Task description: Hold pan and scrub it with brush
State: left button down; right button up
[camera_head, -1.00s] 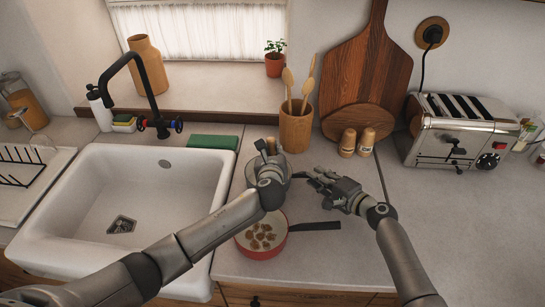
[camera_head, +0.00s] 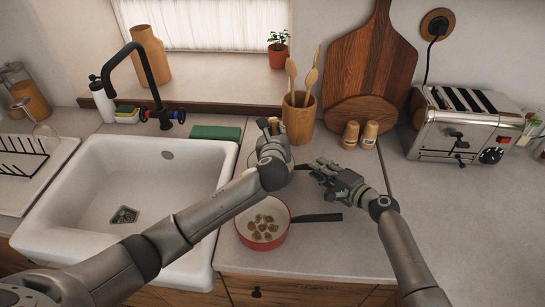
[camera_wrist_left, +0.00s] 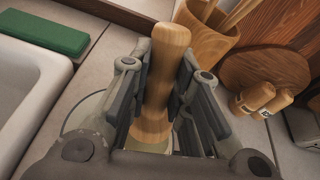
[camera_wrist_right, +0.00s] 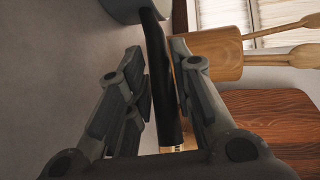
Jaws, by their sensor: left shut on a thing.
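My left gripper (camera_head: 275,135) is shut on the wooden handle of the brush (camera_wrist_left: 165,75), which stands upright between its fingers. The brush's lower end is hidden. A grey pan (camera_wrist_right: 122,8) is under the left gripper; its round rim partly shows in the left wrist view (camera_wrist_left: 82,112), and most of it is hidden in the head view. Its black handle (camera_wrist_right: 163,80) runs between the fingers of my right gripper (camera_head: 325,172). The right fingers look open around the handle; any contact is unclear.
A red pan (camera_head: 244,236) holding several brown pieces is in front of the left arm, its black handle pointing right. The white sink (camera_head: 75,185) is at left. A utensil holder (camera_head: 298,120), shakers (camera_head: 350,135) and a toaster (camera_head: 460,125) stand behind. Counter at right is clear.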

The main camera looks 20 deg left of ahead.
jog(key=o, duration=0.3)
jog(key=shift+d, duration=0.1)
jog(key=v, duration=1.1)
jog(key=shift+s+d, duration=0.25)
jog(key=shift+s, duration=0.05)
jog(key=shift+d, duration=0.15)
